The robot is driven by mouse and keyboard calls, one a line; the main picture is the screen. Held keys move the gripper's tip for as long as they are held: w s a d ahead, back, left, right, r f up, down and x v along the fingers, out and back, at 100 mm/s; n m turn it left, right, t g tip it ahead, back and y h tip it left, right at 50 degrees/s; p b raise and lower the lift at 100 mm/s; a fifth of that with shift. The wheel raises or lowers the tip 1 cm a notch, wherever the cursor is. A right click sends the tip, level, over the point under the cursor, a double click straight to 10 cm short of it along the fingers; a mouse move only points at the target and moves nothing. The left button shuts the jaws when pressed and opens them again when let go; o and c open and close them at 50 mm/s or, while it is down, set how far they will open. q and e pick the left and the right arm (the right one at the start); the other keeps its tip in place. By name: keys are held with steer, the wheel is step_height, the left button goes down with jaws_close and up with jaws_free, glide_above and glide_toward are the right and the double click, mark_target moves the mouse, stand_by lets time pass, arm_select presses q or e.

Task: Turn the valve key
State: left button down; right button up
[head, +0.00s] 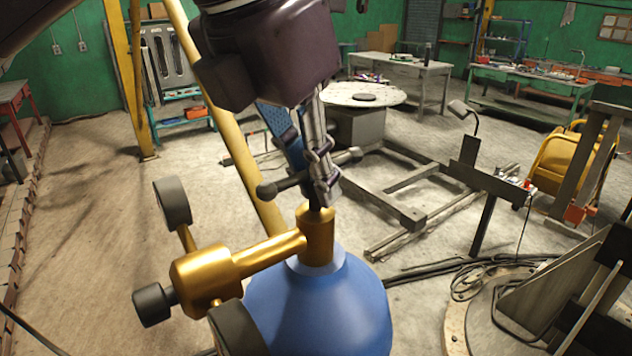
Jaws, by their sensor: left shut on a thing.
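The valve key is a dark T-bar (284,185) with rounded ends, standing on top of the brass valve (318,232) of a blue gas cylinder (322,310). A brass regulator (205,275) with two dark gauges sticks out to the left of the valve. My left gripper (322,178) comes down from above and is shut on the valve key near its middle. The gripper's fingers hide the centre of the bar; both ends show. My right gripper is not in view.
A yellow post (240,160) slants behind the cylinder. A round-topped table (362,95) and a dark metal frame on the floor (405,195) stand behind. Black cables (465,275) lie on the floor at right. The floor at left is mostly clear.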

arm_select(q)
steer(key=shift+r, duration=0.1)
steer(key=c, duration=2)
jaws_free()
steer(key=shift+o, duration=0.2)
steer(key=v, duration=1.2)
steer(key=shift+a, duration=0.1)
